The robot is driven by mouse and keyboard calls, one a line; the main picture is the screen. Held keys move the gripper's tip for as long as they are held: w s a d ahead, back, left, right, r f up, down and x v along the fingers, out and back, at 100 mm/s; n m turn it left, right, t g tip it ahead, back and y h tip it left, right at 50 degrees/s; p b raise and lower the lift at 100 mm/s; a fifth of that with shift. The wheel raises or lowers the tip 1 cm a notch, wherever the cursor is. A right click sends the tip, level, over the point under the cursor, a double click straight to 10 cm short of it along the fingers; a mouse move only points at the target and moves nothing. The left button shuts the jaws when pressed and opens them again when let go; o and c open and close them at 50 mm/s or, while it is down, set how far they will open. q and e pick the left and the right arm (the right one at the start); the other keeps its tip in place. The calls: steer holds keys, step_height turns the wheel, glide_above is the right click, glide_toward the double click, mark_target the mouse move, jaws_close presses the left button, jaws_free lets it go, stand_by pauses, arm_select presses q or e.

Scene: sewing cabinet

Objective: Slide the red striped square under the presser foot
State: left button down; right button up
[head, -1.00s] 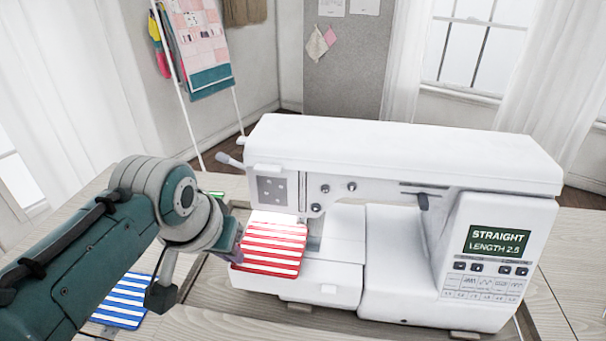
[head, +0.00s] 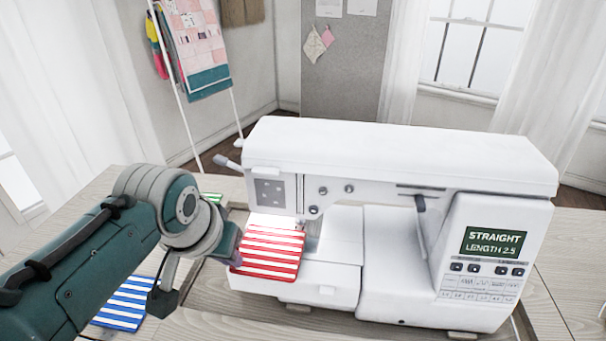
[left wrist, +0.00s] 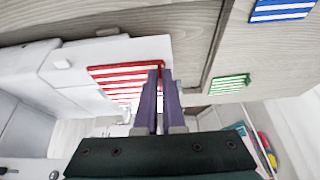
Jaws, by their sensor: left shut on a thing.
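The red striped square (head: 268,252) lies over the left front of the white sewing machine's bed, with its far edge in the bright light below the needle head. Its overlap with the presser foot is unclear, as the foot (head: 302,226) is small and partly hidden. My left gripper (head: 236,247) is at the square's left edge. In the left wrist view its two purple fingers (left wrist: 160,98) are shut on the edge of the square (left wrist: 118,80). My right gripper is not in view.
The sewing machine (head: 400,160) fills the centre, its arm above the bed. A blue striped square (head: 124,303) lies on the wooden table at the lower left. A green striped square (head: 211,197) lies behind my left wrist. A quilt rack (head: 196,60) stands at the back.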

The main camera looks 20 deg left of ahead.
mark_target(243, 247)
arm_select(q)
steer(key=shift+f, duration=0.3)
steer(key=shift+w, duration=0.2)
stand_by(0.5)
steer(key=shift+w, duration=0.1)
steer(key=shift+w+a+b, duration=0.25)
steer(key=shift+w+b, duration=0.35)
steer(key=shift+w, duration=0.25)
steer(key=shift+w, duration=0.1)
steer(key=shift+w+a+b, duration=0.2)
steer(key=shift+w+b, duration=0.3)
steer(key=shift+w, duration=0.2)
stand_by(0.3)
